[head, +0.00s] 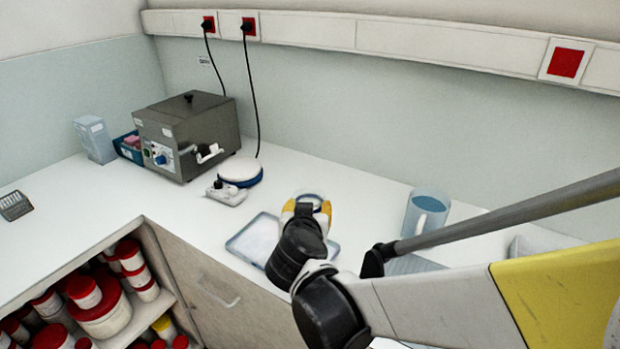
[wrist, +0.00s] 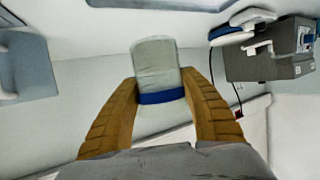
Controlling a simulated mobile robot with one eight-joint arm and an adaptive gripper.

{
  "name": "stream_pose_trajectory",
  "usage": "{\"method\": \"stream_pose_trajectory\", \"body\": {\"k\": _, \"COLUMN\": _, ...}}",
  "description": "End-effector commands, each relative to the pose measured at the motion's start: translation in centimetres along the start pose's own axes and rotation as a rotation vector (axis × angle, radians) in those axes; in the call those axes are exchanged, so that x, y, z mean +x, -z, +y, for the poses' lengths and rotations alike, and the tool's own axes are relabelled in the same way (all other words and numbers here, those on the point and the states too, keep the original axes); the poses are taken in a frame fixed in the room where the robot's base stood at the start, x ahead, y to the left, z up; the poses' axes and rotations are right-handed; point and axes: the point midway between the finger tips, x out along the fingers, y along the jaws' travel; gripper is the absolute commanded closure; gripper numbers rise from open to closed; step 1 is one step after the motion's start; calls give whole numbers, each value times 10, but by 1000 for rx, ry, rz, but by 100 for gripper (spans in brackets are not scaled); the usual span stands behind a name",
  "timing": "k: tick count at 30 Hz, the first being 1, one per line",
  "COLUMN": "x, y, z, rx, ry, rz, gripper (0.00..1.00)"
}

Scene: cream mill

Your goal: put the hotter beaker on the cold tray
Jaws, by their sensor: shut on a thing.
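My gripper (head: 308,208) is shut on a beaker. In the wrist view the beaker (wrist: 156,70) is pale, translucent and has a blue band, held between the two yellow fingers (wrist: 160,100). In the head view only its round rim (head: 312,197) shows above the fingers. A shallow tray (head: 236,243) with a pale inside and a blue-grey rim lies on the bench, just left of and partly behind my gripper. I cannot tell whether the beaker's base touches anything. No second beaker is clearly in view, and no temperature shows.
A round white-topped plate with a blue rim (head: 241,171) and its control unit (head: 227,193) stand left of the gripper. A metal bath (head: 187,135) stands behind them. A blue jug (head: 427,211) stands to the right. The bench's left part is mostly clear.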

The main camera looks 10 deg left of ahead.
Motion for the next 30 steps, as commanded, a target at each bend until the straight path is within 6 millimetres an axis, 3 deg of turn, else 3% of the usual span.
{"method": "stream_pose_trajectory", "body": {"k": 3, "x": 9, "y": -22, "z": -32, "rx": -3, "ry": 3, "rz": 0, "gripper": 85}}
{"method": "stream_pose_trajectory", "body": {"k": 9, "x": 15, "y": -37, "z": -62, "rx": -1, "ry": 1, "rz": 0, "gripper": 85}}
{"method": "stream_pose_trajectory", "body": {"k": 14, "x": 17, "y": -43, "z": -68, "rx": -1, "ry": -1, "rz": 0, "gripper": 85}}
{"method": "stream_pose_trajectory", "body": {"k": 21, "x": 31, "y": -76, "z": -68, "rx": 0, "ry": -1, "rz": 0, "gripper": 85}}
{"method": "stream_pose_trajectory", "body": {"k": 30, "x": 31, "y": -76, "z": -67, "rx": 0, "ry": -1, "rz": 0, "gripper": 85}}
